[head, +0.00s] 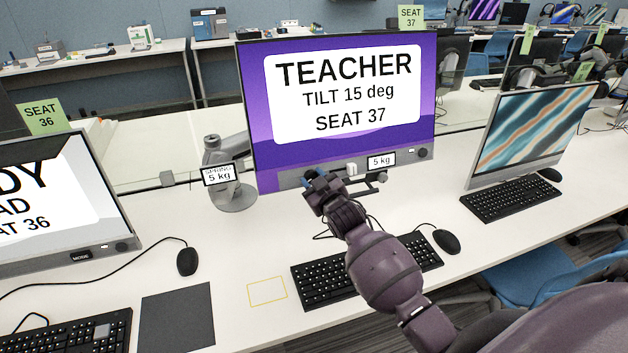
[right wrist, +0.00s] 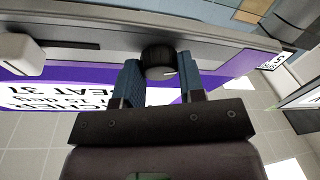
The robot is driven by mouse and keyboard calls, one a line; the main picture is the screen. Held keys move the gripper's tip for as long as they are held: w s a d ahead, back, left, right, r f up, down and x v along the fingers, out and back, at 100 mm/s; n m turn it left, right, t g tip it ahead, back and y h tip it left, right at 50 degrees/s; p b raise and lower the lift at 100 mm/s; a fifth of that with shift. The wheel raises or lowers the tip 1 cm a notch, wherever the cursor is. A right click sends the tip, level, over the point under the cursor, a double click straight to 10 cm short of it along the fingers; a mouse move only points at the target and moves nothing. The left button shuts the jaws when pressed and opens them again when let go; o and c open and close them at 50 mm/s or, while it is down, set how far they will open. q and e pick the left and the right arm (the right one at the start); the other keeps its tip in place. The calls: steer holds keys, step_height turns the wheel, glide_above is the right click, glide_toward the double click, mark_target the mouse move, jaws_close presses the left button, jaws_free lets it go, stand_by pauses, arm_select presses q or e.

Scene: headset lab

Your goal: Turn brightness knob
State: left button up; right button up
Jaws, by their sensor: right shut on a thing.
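The monitor (head: 243,110) marked TEACHER, TILT 15 deg, SEAT 37 stands in the middle of the head view. My right gripper (head: 318,184) is at the left part of its lower bezel. In the right wrist view a black round knob (right wrist: 158,56) with a light pointer mark sits on the grey bezel (right wrist: 95,35). The blue fingers of my right gripper (right wrist: 159,72) are shut on this knob, one on each side. In the head view the gripper mostly hides the knob. My left gripper is not in view.
A white block-like control (head: 351,168) and another dark knob (head: 422,153) are on the same bezel, to the right. A keyboard (head: 325,284) and a mouse (head: 446,241) lie below my arm. A second monitor (head: 530,125) stands right.

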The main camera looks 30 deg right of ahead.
steer(key=m+h+p, duration=0.1)
steer(key=m, duration=0.2)
steer(key=m+h, duration=0.1)
steer(key=m, duration=0.2)
steer(key=shift+h+p, duration=0.3)
steer(key=shift+p, duration=0.1)
steer(key=o, duration=0.9)
steer(key=shift+a, duration=0.1)
steer(key=v, duration=1)
steer(key=shift+s+r+b, duration=0.1)
steer(key=shift+s+b, duration=0.2)
steer(key=shift+s, duration=0.1)
